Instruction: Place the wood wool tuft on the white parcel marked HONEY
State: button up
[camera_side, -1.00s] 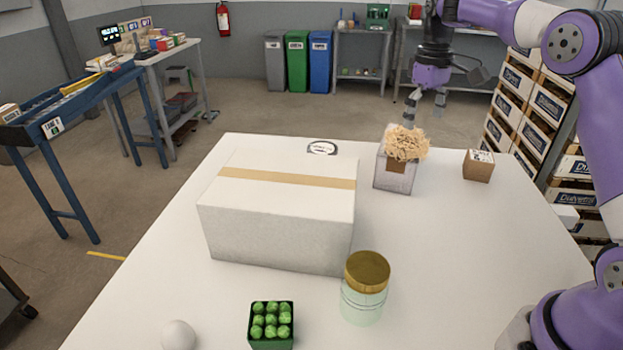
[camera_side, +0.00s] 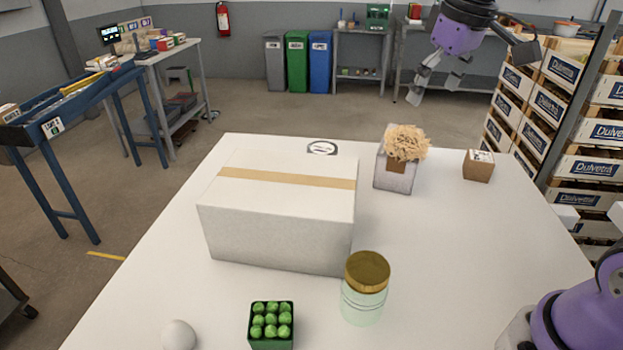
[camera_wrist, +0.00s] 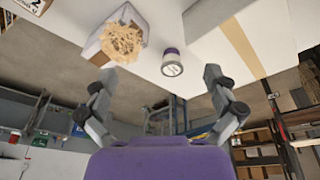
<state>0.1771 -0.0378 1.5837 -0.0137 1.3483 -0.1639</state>
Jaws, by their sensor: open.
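The wood wool tuft (camera_side: 406,143) is a pale, curly bundle. It sits on top of a small white parcel (camera_side: 394,179) with a brown patch, at the back of the table. The tuft also shows in the wrist view (camera_wrist: 122,42), resting at the open-looking top of that parcel (camera_wrist: 127,14). I cannot read HONEY on any parcel. A large white parcel (camera_side: 275,237) with tan tape stands to the left. My gripper (camera_side: 435,88) is open and empty, raised above and beyond the tuft, apart from it. Its spread fingers (camera_wrist: 160,74) show in the wrist view.
A small brown box (camera_side: 478,166) stands at the back right. A round labelled item (camera_side: 322,148) is behind the large parcel. A gold-lidded jar (camera_side: 366,290), a green punnet (camera_side: 271,326) and a white ball (camera_side: 178,335) are in front. The table's right middle is clear.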

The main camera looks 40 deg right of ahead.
jog(key=s+a+f+t, duration=0.2)
jog(key=s+a+f, duration=0.3)
jog(key=s+f, duration=0.3)
jog(key=shift+s+a+t, duration=0.2)
jog(key=shift+s+t, duration=0.2)
jog(key=shift+s, duration=0.85)
